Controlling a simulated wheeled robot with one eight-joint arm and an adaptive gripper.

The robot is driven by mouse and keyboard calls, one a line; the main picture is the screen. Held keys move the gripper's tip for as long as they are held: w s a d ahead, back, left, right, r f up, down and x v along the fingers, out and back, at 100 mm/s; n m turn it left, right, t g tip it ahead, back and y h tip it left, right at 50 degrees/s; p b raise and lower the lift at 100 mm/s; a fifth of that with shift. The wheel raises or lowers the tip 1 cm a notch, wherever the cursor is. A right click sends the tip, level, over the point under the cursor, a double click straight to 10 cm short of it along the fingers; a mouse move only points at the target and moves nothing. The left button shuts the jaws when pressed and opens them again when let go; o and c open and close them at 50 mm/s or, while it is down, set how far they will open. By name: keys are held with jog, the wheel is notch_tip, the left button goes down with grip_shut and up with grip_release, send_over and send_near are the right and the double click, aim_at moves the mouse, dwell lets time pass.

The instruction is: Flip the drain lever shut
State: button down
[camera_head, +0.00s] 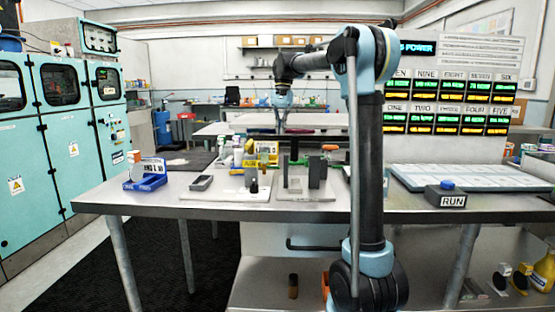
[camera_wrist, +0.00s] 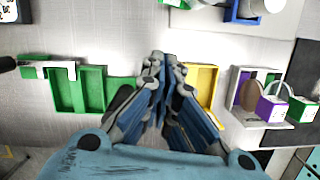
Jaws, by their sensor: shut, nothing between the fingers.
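My gripper (camera_wrist: 163,62) points down over a light surface in the wrist view, its fingers together and empty. In the head view its end (camera_head: 281,124) hangs above the back of the metal table, small and hard to make out. I cannot pick out the drain lever with certainty in either view. A black rod end (camera_wrist: 8,63) beside a white bracket (camera_wrist: 45,69) shows at the wrist view's left edge, apart from my gripper. In the head view, a fixture with dark grey upright blocks (camera_head: 314,172) stands on the table, with green and orange parts behind it.
In the wrist view, a green tray (camera_wrist: 82,108) lies left of my gripper and a yellow tray (camera_wrist: 213,75) right. A white tray farther right holds a purple block (camera_wrist: 270,110). In the head view, a RUN button box (camera_head: 445,197) and a blue holder (camera_head: 145,183) stand on the table.

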aim_at(272, 168)
jog(key=shift+w, duration=0.1)
jog(key=x, duration=1)
jog(key=s, duration=0.3)
jog(key=shift+a+f, duration=0.3)
jog(key=shift+f, duration=0.1)
jog(key=shift+s+a+f, duration=0.1)
jog(key=shift+s, duration=0.35)
jog(key=shift+s+a, duration=0.1)
jog(key=shift+a, duration=0.05)
